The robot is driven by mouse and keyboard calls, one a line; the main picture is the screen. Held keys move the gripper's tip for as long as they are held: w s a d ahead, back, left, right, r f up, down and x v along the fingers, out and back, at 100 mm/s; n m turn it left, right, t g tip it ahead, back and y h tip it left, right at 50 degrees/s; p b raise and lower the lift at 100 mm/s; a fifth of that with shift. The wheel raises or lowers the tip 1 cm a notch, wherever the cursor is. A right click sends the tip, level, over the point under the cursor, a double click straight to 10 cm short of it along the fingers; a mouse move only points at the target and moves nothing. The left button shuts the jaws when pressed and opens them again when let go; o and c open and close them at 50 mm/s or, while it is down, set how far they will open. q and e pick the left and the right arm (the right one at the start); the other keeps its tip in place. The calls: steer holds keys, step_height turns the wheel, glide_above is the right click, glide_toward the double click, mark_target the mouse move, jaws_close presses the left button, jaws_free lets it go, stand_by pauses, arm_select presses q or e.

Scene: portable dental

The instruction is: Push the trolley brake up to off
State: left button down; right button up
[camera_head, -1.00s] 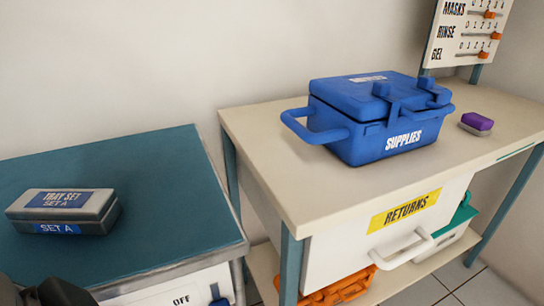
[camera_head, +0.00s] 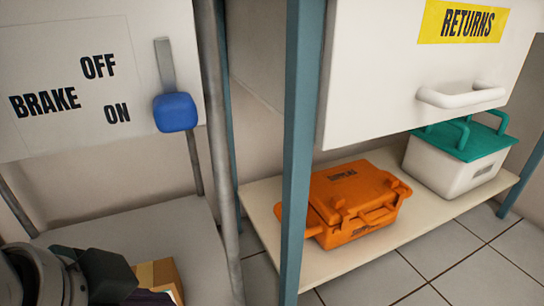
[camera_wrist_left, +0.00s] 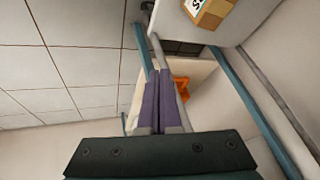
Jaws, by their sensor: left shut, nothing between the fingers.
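The trolley brake has a blue knob (camera_head: 175,112) on a grey upright strip (camera_head: 165,64), on a white panel (camera_head: 60,35) printed BRAKE, OFF and ON. The knob is at the lower end of the strip, level with ON; OFF is printed higher. My left gripper (camera_head: 150,297) is at the lower left of the head view, below the panel and apart from the knob. Its purple fingers (camera_wrist_left: 158,100) are together and empty in the left wrist view. The brake knob is not in the left wrist view. My right gripper is not in view.
A grey post (camera_head: 222,170) and a teal table leg (camera_head: 300,150) stand right of the knob. An orange case (camera_head: 355,205) and a white box with teal lid (camera_head: 460,155) sit on a low shelf. A cardboard box (camera_head: 160,273) is beside my left gripper.

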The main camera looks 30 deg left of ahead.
arm_select(q)
steer(key=w+a+f+m+t+y+b, duration=0.1)
steer(key=w+a+f+m+t+b, duration=0.25)
steer(key=w, duration=0.25)
steer(key=w+a+f+m+t+b, duration=0.3)
steer(key=w+f+m+t+b, duration=0.1)
steer(key=w+b, duration=0.1)
step_height(320, 180, up, 7)
steer(key=m+t+h, duration=0.5)
steer(key=m+t, duration=0.3)
steer(key=m, duration=0.7)
steer(key=s+d+r+m+g+h, duration=0.1)
steer(key=s+r+m+h, duration=0.2)
steer(key=s+m+h, duration=0.7)
steer(key=m+h, duration=0.4)
steer(key=m, duration=0.3)
steer(key=shift+d+r, duration=0.2)
steer(key=shift+d, duration=0.15)
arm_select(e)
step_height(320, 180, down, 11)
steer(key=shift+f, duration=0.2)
arm_select(q)
steer(key=shift+s+m, duration=0.1)
steer(key=shift+m, duration=0.15)
